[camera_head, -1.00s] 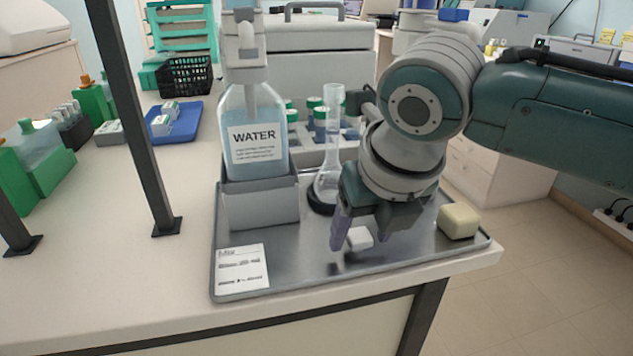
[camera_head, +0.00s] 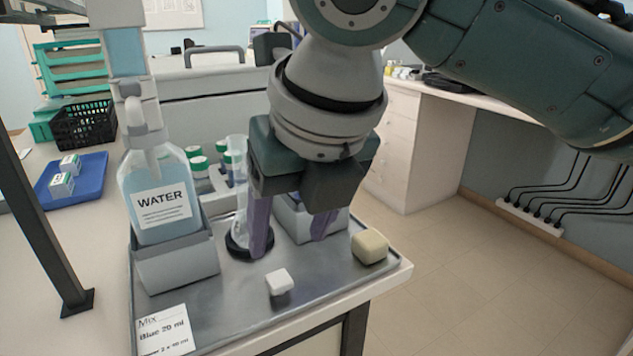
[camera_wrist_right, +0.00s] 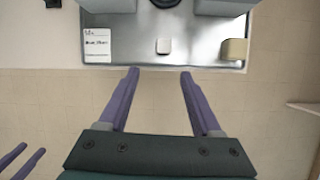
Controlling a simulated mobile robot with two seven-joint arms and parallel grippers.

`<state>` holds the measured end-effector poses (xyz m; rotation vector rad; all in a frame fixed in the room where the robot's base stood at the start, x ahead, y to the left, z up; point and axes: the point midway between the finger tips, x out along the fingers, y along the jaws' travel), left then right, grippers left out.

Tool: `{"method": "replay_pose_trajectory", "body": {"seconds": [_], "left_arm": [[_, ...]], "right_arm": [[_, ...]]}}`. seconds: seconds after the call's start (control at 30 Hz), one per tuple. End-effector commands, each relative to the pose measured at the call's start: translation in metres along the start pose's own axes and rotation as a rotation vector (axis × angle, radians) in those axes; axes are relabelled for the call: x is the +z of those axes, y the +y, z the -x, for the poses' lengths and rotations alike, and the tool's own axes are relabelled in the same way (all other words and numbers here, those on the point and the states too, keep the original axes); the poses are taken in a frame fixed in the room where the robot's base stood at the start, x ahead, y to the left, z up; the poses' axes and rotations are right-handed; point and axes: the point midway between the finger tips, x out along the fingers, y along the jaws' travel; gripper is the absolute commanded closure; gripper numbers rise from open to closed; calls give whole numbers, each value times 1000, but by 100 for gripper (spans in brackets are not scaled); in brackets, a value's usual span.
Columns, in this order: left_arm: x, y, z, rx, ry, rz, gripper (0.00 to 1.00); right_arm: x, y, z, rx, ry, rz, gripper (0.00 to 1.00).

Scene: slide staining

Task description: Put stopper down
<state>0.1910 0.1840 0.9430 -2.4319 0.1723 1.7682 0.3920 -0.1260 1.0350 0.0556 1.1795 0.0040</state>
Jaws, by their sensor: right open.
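The small white stopper (camera_head: 279,281) rests on the grey metal tray (camera_head: 225,300) near its front edge. It also shows in the right wrist view (camera_wrist_right: 163,46). My right gripper (camera_head: 290,243) is open, its purple fingers apart with nothing between them. In the right wrist view the fingers (camera_wrist_right: 158,72) end short of the stopper and do not touch it. A clear flask (camera_head: 239,205) stands in a dark ring on the tray, partly hidden by the right gripper. My left gripper (camera_wrist_right: 30,150) shows only at the lower left of the right wrist view, fingers apart.
A WATER bottle (camera_head: 160,195) stands in a grey holder at the tray's left. A label card (camera_head: 165,330) lies at the front left. A yellowish block (camera_head: 369,246) sits at the right corner. Green-capped tubes (camera_head: 197,165) stand behind. Open floor lies beyond the bench's right edge.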

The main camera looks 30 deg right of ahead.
Motion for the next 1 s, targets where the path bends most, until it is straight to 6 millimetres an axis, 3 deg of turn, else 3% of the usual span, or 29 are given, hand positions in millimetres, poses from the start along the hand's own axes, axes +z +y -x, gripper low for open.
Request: {"method": "replay_pose_trajectory", "body": {"seconds": [0.17,0.3,0.37,0.5,0.6,0.7,0.8,1.0], "left_arm": [[0,2,0,5,1,6,50],[0,3,0,8,1,10,50],[0,3,0,8,1,10,50],[0,3,0,8,1,10,50],[0,2,0,7,1,9,50],[0,2,0,7,0,8,50],[0,2,0,5,0,6,50],[0,0,0,1,-1,1,50]], "right_arm": [[-51,31,-13,123,59,-505,34],[-96,37,-16,173,144,-1195,34],[-115,29,-17,161,174,-1510,34],[-159,-5,-17,62,177,-2192,34],[-187,-33,-13,-22,117,-2560,34],[-207,-54,-9,-83,43,-2795,34],[-216,-65,-6,-112,-6,-2909,34],[-219,-67,-6,-118,-18,-2937,34]]}}
